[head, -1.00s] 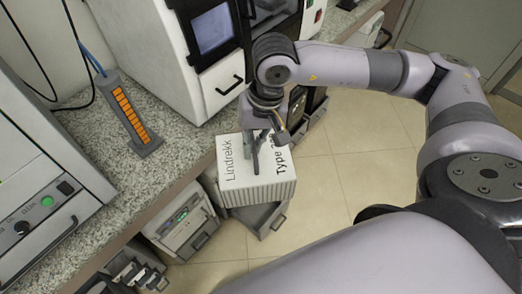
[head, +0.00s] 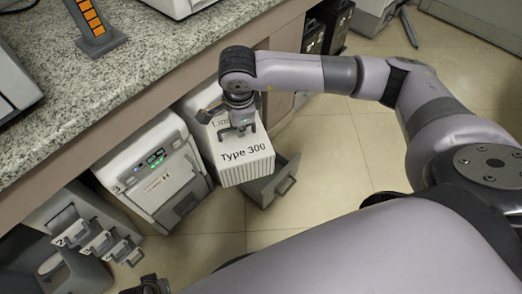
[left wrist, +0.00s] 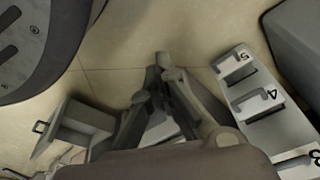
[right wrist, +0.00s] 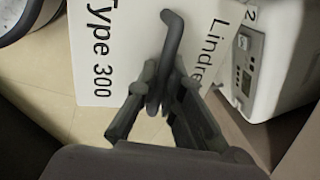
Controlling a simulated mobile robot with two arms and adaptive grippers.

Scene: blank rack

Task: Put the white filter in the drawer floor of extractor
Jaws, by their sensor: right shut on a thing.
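The white filter (head: 235,155) is a ribbed white box marked "Type 300" with a handle on top. My right gripper (head: 241,128) is shut on that handle and holds the box up. In the right wrist view the fingers (right wrist: 160,88) close on the dark curved handle, with the filter's lettered top (right wrist: 100,55) beyond. A grey open drawer (head: 272,184) sticks out low under the counter, partly hidden behind the filter. The extractor body behind it is mostly hidden. My left gripper (left wrist: 160,75) looks shut and empty, low above the floor.
A white unit (head: 155,180) with a lit display stands left of the filter. Farther left is a grey rack with numbered handles (head: 95,240). The granite counter (head: 130,75) overhangs above. Tiled floor (head: 335,160) is clear to the right.

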